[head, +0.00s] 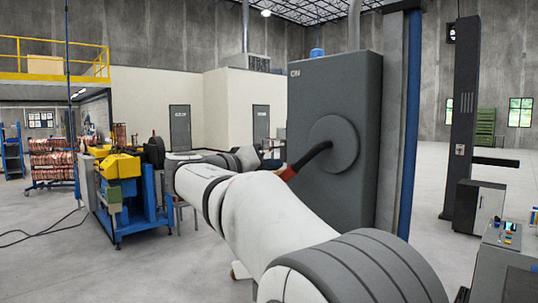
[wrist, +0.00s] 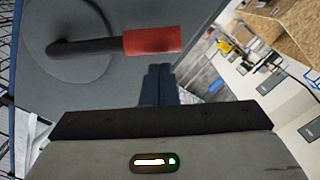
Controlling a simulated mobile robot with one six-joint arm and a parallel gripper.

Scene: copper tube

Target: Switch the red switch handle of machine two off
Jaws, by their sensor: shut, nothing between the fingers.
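The switch handle is a black bent bar with a red grip (head: 288,173), on a round plate on the side of a tall dark grey cabinet (head: 310,90). In the head view the bar slopes down to the left from the plate, and my arm hides part of the grip end. In the wrist view the red grip (wrist: 152,41) points right from the round plate. My gripper (wrist: 160,70) is shut and empty, its fingertips just below the red grip in that picture. I cannot tell whether they touch it. In the head view my gripper is not clearly visible behind the arm.
A blue post (head: 411,120) stands right of the cabinet. A blue and yellow machine (head: 125,190) stands at the left, with a rack of copper coils (head: 52,160) behind it. A dark column (head: 462,120) and a control panel (head: 505,236) are at the right. Open floor lies between.

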